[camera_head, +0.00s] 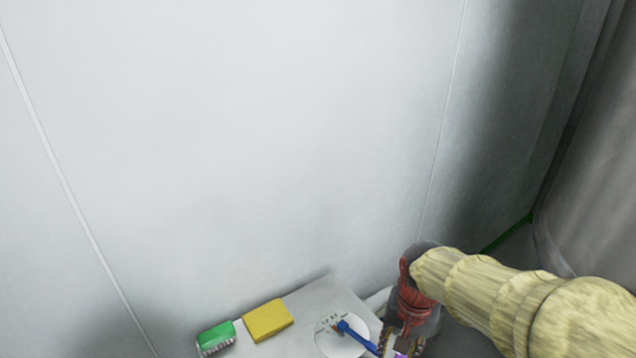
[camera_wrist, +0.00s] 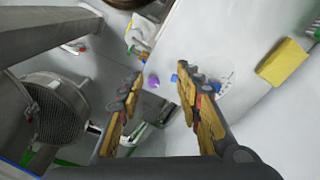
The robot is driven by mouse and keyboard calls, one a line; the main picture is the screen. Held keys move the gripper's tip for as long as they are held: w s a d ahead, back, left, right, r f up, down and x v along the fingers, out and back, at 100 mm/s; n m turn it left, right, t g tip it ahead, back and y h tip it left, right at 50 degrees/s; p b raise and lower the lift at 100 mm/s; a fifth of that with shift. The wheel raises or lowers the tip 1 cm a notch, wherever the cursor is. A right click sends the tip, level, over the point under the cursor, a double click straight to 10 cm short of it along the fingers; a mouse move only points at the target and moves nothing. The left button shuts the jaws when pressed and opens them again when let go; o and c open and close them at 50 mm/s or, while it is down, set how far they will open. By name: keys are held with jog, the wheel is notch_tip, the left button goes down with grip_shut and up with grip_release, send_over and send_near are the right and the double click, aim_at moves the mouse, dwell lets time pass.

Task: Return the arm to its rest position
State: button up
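My arm (camera_head: 520,300), in a pale yellow cover, reaches in from the right in the head view. My gripper (camera_wrist: 158,82) shows in the wrist view with its two yellow and black fingers spread apart, and nothing is seen held between them. In the head view the gripper end (camera_head: 402,342) is low in the picture, at the right end of a small grey table (camera_head: 305,298), and partly cut off by the lower edge. I cannot tell whether it touches the table.
On the table are a green-backed brush (camera_head: 216,338), a yellow sponge (camera_head: 267,320) and a white disc (camera_head: 330,345) with a blue-handled tool (camera_head: 355,335). A pale wall (camera_head: 250,140) stands behind. The wrist view shows a purple object (camera_wrist: 153,81) beyond the fingers and a round grey grille (camera_wrist: 55,108) at left.

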jog(key=s+d+r+n+t, duration=0.2)
jog(key=s+r+n+t, duration=0.2)
jog(key=s+r, duration=0.7)
jog(key=shift+r+n+t, duration=0.4)
jog(key=shift+r+t, duration=0.1)
jog(key=shift+r, duration=0.3)
